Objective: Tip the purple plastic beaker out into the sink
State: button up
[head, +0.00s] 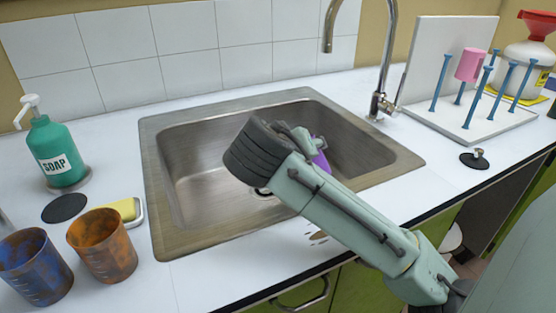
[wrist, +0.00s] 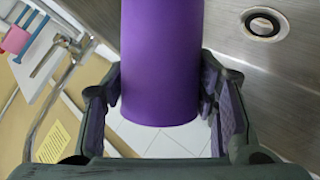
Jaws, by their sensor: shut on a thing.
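The purple beaker (wrist: 160,70) is held between the two fingers of my gripper (wrist: 162,100) in the wrist view. The gripper is shut on its sides. In the head view only a small purple part of the beaker (head: 320,161) shows behind my arm, over the sink; the arm hides the rest. The steel sink (head: 190,175) is set into the white counter. Its drain (wrist: 262,24) shows at the upper right of the wrist view. I cannot see the beaker's opening or whether anything is in it.
A blue beaker (head: 36,268), an orange beaker (head: 103,246), a yellow sponge (head: 122,209) and a green soap bottle (head: 57,152) stand left of the sink. The faucet (head: 386,60) rises behind it. A peg drying rack (head: 488,128) with a pink cup (head: 470,65) stands at right.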

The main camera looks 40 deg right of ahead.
jog(key=shift+w+f+n+g, duration=0.15)
jog(key=shift+f+g, duration=0.05)
jog(key=shift+f, duration=0.25)
jog(key=shift+w+f+n+g, duration=0.1)
jog(key=shift+f+n+g, duration=0.1)
jog(key=shift+f, duration=0.25)
jog(key=shift+w+f, duration=0.1)
jog(key=r+n+g+p, duration=0.1)
jog(key=p, duration=0.1)
jog(key=shift+p, duration=0.4)
jog(key=g+p, duration=0.1)
jog(key=p, duration=0.1)
jog(key=n+g+p, duration=0.1)
jog(key=shift+w+a+r+n+h+p, duration=0.15)
jog(key=shift+w+n+h+p, duration=0.1)
jog(key=shift+w+h+p, duration=0.15)
jog(key=shift+r+g+p, duration=0.1)
jog(key=shift+g+p, duration=0.2)
jog(key=shift+p, duration=0.05)
jog(key=shift+w+a+n, duration=0.1)
jog(key=shift+w+n, duration=0.3)
jog(key=shift+w+a+r+n+g+h+p, duration=0.1)
jog(key=shift+w+r+n+g+h+p, duration=0.3)
jog(key=shift+p, duration=0.4)
jog(key=shift+w+g+p, duration=0.15)
jog(key=shift+g+p, duration=0.25)
jog(key=shift+p, duration=0.15)
jog(key=shift+n, duration=0.3)
